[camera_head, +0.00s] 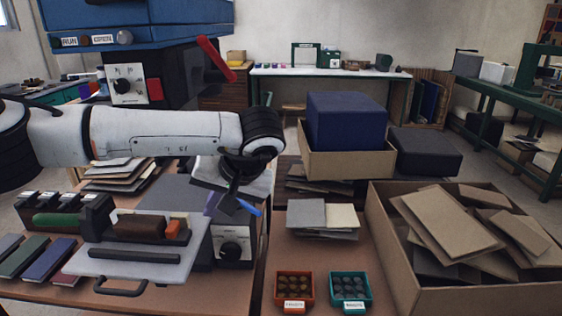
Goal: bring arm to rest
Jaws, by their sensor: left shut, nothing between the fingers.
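My left arm (165,135) reaches in from the left at mid-height, its white forearm nearly level. My left gripper (230,196) hangs below the black wrist joint (252,132), pointing down. It is shut and empty, above and behind the grey machine box with a dial (232,246). The gripper is small and dark, so its fingertips are hard to make out against a blue piece (248,207) beside them. My right gripper is not in view.
A cardboard box of brown boards (378,240) fills the right front. An orange bin (278,306) and a teal bin (367,303) stand at the front edge. A dark blue block (346,120) sits in a box behind.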

